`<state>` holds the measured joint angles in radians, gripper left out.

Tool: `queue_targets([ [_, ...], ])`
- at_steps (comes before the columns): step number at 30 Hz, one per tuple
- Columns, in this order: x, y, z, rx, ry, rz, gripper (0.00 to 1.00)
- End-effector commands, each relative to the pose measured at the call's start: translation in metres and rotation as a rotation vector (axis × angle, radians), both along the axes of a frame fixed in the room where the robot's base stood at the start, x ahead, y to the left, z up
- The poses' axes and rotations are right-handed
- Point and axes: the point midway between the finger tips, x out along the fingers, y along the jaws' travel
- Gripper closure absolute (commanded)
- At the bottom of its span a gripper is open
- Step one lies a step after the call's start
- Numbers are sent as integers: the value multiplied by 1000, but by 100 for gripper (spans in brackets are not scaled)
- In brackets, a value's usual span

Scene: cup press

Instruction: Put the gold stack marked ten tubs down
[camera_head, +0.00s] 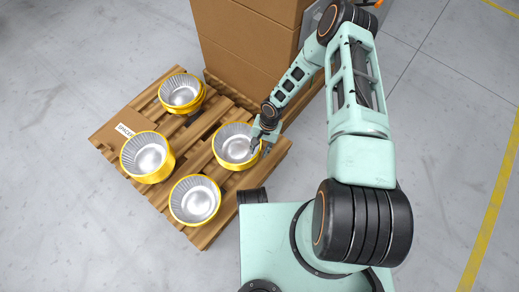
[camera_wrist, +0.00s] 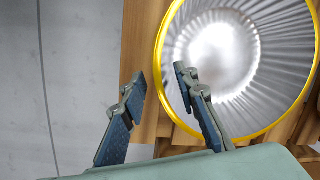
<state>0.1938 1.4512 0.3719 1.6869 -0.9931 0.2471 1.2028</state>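A gold-rimmed tub stack (camera_head: 222,156) with a ribbed silver inside stands at the right of the pallet. My gripper (camera_head: 262,148) is at its right rim. In the wrist view the same tub (camera_wrist: 275,60) fills the upper right. My gripper (camera_wrist: 159,79) is open there, one finger over the tub's inside and the other outside, with the gold rim passing between them. I cannot tell whether either finger touches. Similar gold tubs stand at the back (camera_head: 181,91), left (camera_head: 147,155) and front (camera_head: 194,200). No ten mark is readable on any.
The wooden pallet (camera_head: 213,226) carries the tubs and a flat cardboard piece (camera_head: 108,133) with a small printed label. Tall cardboard boxes (camera_head: 240,50) stand behind it. Grey floor lies open to the left, with a yellow line (camera_head: 491,212) far right.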

Motion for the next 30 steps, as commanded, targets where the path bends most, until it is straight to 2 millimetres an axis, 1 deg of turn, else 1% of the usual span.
queue_targets([
  [5, 4, -5, 32, -1, -2, 0, 72],
  [9, 7, -11, 64, -1, -3, -1, 72],
  [12, 9, -15, 84, -1, -2, -1, 72],
  [15, 10, -18, 100, -1, -2, 0, 72],
  [18, 11, -20, 111, 0, -1, 0, 72],
  [21, 11, -21, 117, 0, 0, 0, 72],
  [30, 12, -21, 119, 0, 0, 0, 72],
])
